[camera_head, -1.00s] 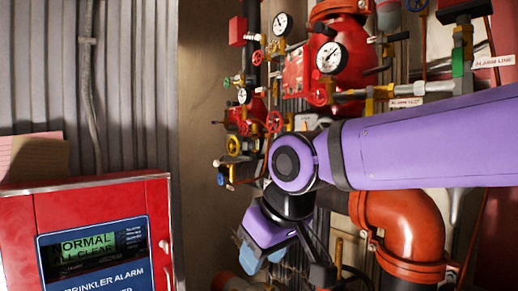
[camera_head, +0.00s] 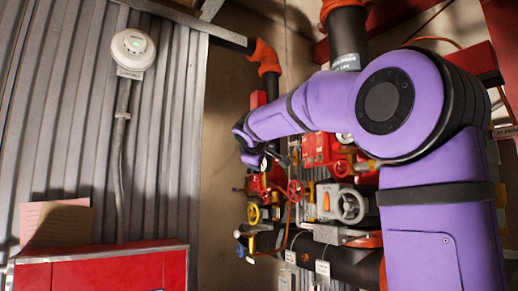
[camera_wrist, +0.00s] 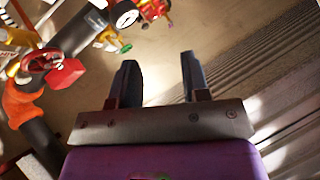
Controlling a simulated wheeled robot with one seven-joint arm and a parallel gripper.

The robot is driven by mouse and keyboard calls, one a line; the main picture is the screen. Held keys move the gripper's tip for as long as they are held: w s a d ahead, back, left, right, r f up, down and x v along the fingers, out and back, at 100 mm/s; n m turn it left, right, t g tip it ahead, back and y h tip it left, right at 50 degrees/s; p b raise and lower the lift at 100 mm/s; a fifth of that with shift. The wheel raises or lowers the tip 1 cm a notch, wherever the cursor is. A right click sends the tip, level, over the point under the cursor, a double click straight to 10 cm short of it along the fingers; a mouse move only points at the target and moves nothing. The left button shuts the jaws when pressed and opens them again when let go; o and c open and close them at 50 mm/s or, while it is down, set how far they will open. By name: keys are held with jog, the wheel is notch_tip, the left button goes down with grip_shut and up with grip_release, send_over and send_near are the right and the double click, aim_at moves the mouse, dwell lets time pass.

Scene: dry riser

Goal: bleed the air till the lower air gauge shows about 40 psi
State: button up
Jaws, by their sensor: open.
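A round white-faced gauge (camera_wrist: 125,15) shows at the top left of the wrist view; its reading is too small to tell. A small green valve handle (camera_wrist: 126,48) is below it. In the head view, part of a pale dial (camera_head: 344,138) shows beside my arm, and I cannot tell which gauge it is. My gripper (camera_wrist: 158,65) is open and empty, with bare wall beyond its fingers and the green handle to their left. In the head view my arm reaches left across the upper valves, and the fingers cannot be made out.
A red alarm panel (camera_head: 100,272) stands at the lower left. A detector (camera_head: 133,45) is on the corrugated wall. Plain wall lies left of the valves.

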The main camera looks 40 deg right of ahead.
jog(key=w+d+r+n+t+h, duration=0.1)
jog(key=w+d+r+n+h, duration=0.15)
jog(key=w+r, duration=0.2)
jog(key=w+d+r+n+t+h, duration=0.1)
jog(key=w+d+r, duration=0.25)
jog(key=w, duration=0.25)
jog(key=shift+m, duration=0.25)
jog(key=x, duration=1)
jog(key=shift+s+d, duration=0.1)
jog(key=shift+s, duration=0.05)
grip_shut()
